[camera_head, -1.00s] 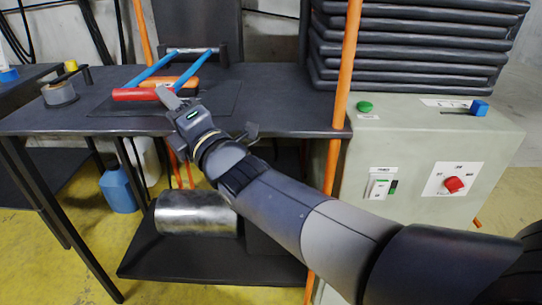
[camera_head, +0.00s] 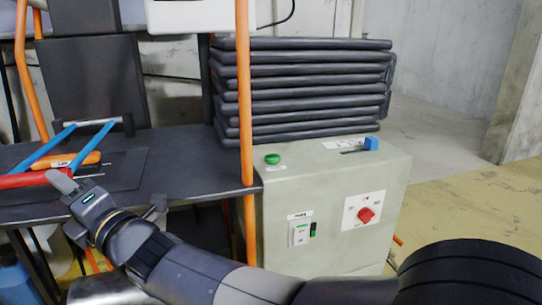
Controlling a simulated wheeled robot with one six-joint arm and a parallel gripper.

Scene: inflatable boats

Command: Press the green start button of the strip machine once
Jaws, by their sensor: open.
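The green start button (camera_head: 272,158) sits on the left part of the top face of the pale grey-green strip machine (camera_head: 340,165), with a small label in front of it. My gripper (camera_head: 110,197) is at the lower left, over the front of the dark workbench, left of the machine and well apart from the button. Its fingers are open, with nothing seen between them. One finger overlaps the end of a red handle in the picture; I cannot tell if they touch.
The machine also has a blue slider (camera_head: 371,143), a red rotary knob (camera_head: 366,215) and a small switch (camera_head: 300,233). An orange post (camera_head: 244,100) rises just left of the button. Folded black tubes (camera_head: 300,90) are stacked behind. A red-and-blue tool (camera_head: 85,150) lies on the bench (camera_head: 190,170).

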